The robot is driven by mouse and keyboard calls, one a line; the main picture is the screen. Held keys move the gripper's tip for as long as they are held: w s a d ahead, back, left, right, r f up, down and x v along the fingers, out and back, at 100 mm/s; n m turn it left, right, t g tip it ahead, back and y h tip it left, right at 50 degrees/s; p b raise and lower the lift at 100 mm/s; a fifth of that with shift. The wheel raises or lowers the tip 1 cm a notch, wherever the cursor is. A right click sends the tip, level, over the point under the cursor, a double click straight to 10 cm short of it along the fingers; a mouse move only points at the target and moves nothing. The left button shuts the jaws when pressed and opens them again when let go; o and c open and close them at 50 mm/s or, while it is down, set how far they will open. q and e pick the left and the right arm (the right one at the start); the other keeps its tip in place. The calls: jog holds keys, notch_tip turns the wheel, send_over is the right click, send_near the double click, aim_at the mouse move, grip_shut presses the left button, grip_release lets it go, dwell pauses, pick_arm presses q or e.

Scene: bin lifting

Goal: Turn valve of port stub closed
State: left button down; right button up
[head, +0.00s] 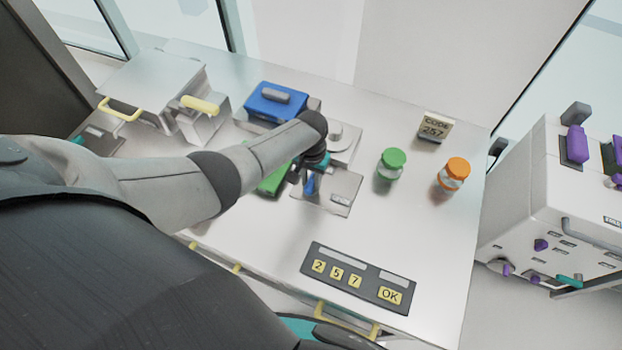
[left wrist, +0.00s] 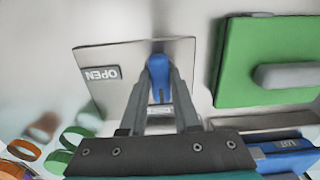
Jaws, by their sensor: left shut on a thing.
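The port stub is a grey metal plate (head: 345,184) on the table, with a blue valve handle (head: 310,184) at its left side. In the left wrist view the plate (left wrist: 110,62) carries an OPEN label (left wrist: 101,74), seen upside down. My left gripper (left wrist: 160,88) is shut on the blue valve handle (left wrist: 158,68), with a finger on either side of it. In the head view the left gripper (head: 309,178) reaches down onto the handle and partly hides it. The right gripper is not in view.
A green block with a grey handle (left wrist: 268,60) lies beside the plate. A blue-lidded box (head: 272,98) stands behind. Green-lidded (head: 390,162) and orange-lidded (head: 454,172) jars and a CODE 257 sign (head: 435,129) stand right. A keypad (head: 358,277) lies near the front edge.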

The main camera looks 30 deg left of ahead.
aim_at(311, 182)
pick_arm(q)
jog(key=c, duration=0.6)
grip_release()
jog(key=shift+c, duration=0.2)
jog(key=shift+r, duration=0.1)
notch_tip(311, 182, up, 6)
jog(key=shift+f+p, duration=0.2)
jog(key=shift+p, duration=1)
notch_tip(311, 182, up, 10)
jog(key=shift+f, duration=0.25)
